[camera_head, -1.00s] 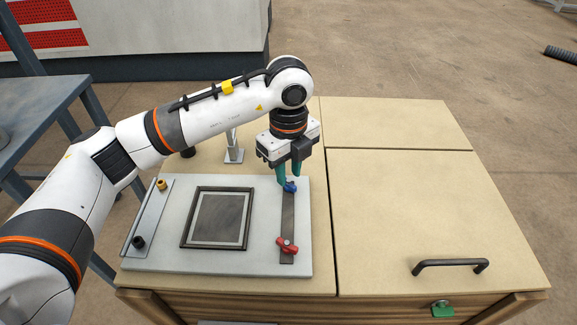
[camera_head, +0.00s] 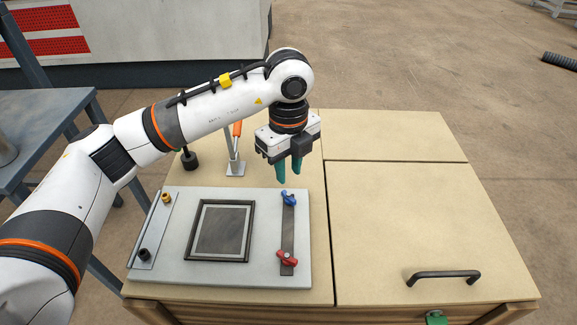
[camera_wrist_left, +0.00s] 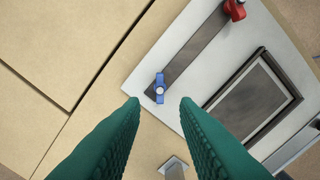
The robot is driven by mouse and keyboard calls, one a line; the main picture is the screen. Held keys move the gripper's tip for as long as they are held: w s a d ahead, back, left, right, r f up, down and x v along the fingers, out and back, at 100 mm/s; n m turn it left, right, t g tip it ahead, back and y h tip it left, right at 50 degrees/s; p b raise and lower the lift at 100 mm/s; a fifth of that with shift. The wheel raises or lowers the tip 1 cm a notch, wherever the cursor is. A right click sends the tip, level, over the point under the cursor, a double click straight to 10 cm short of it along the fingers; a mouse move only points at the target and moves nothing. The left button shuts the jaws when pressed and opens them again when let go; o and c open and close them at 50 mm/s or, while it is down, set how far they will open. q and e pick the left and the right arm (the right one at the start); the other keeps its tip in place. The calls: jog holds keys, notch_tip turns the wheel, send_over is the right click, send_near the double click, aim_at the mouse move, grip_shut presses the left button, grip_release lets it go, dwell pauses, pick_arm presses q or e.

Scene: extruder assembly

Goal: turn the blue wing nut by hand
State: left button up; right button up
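The blue wing nut (camera_head: 288,197) sits at the far end of a dark metal strip (camera_head: 288,232) on the light grey plate. It also shows in the left wrist view (camera_wrist_left: 159,88), just beyond and between the fingertips. A red wing nut (camera_head: 287,258) sits at the near end of the same strip. My left gripper (camera_head: 288,178) points down above and slightly behind the blue wing nut. Its green fingers are apart, with nothing between them; in the left wrist view the gap (camera_wrist_left: 161,101) is clear. My right gripper is not in view.
A framed dark panel (camera_head: 220,230) lies on the plate (camera_head: 170,271), with a narrow left strip (camera_head: 152,231) bearing a brass and a black knob. An orange-handled clamp (camera_head: 236,150) stands behind the plate. The cabinet top to the right is clear, with a black handle (camera_head: 443,275).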

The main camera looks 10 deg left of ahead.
aim_at(288, 196)
pick_arm(q)
jog(key=shift+r+m+p, duration=0.15)
jog(key=shift+m+p, duration=0.25)
jog(key=shift+m, duration=0.3)
jog(key=m+p, duration=1.1)
jog(key=m, duration=2.3)
jog(key=shift+r+m, duration=0.1)
jog(key=shift+m, duration=0.2)
notch_tip(288, 196, down, 8)
jog(key=shift+r+b, duration=0.25)
jog(key=shift+b, duration=0.85)
jog(key=shift+r, duration=0.1)
